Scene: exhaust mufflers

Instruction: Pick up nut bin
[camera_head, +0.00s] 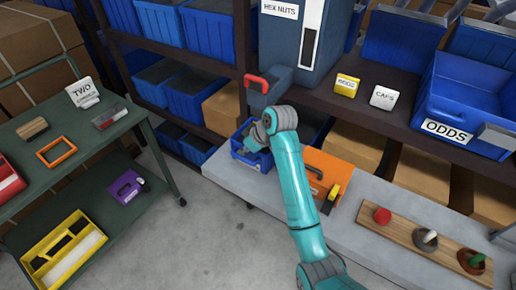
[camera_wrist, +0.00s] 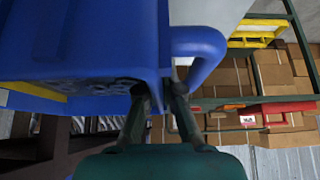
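The nut bin is a blue open bin (camera_head: 243,157) at the left end of the grey bench in the head view. In the wrist view the blue bin (camera_wrist: 70,45) fills the upper left, with dark nut-like pieces visible at its lower edge and a rounded blue handle (camera_wrist: 200,48) on its right. My gripper (camera_wrist: 160,95) has its two dark fingers drawn close together on either side of a blue part of the bin by the handle. The fingertips are partly hidden by the bin. In the head view my gripper (camera_head: 258,140) is at the bin's right side.
A tall HEX NUTS dispenser (camera_head: 300,45) with a red-handled chute (camera_head: 265,88) stands just behind. A blue ODDS bin (camera_head: 460,110) is on the shelf. A green cart (camera_head: 90,155) stands left, with clear floor between.

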